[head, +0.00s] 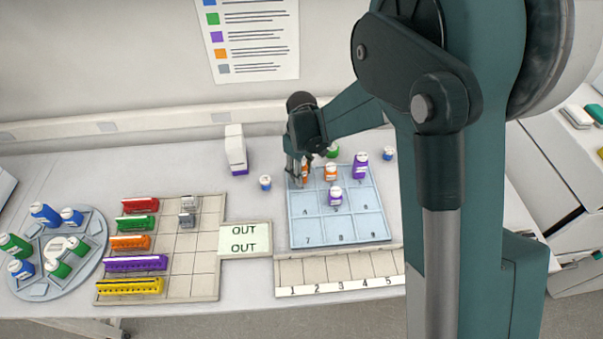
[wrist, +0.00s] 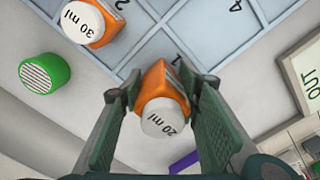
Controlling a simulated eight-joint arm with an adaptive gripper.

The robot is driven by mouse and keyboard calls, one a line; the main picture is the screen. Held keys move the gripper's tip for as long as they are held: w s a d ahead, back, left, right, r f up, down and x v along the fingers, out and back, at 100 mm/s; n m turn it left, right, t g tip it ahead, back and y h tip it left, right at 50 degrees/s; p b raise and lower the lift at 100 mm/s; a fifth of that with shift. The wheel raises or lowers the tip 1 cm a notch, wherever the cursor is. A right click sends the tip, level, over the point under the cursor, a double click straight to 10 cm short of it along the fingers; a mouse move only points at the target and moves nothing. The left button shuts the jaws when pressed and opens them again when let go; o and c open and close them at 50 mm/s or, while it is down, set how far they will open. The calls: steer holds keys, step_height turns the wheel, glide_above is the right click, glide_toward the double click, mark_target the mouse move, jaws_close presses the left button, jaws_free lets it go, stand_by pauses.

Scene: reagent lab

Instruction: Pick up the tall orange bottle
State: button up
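My gripper (wrist: 160,85) points down over the back left of the blue numbered tray (head: 297,236). Its two fingers lie close against opposite sides of an orange bottle (wrist: 154,80) with a white cap marked 20 ml. This bottle shows partly behind the gripper (head: 297,176) in the head view (head: 305,170). A second orange bottle (wrist: 107,12), its white cap marked 30 ml, stands to the left in the wrist view; in the head view it stands just right of the gripper (head: 330,174). The fingers hide parts of the first bottle, so its full height is hard to judge.
A small blue bottle (head: 265,182) and a white dispenser-like object (head: 236,150) are left of the gripper. The tray's front row is clear.

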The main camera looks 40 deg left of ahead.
steer(key=shift+c, duration=0.9)
steer(key=shift+r, duration=5)
steer(key=shift+w, duration=0.1)
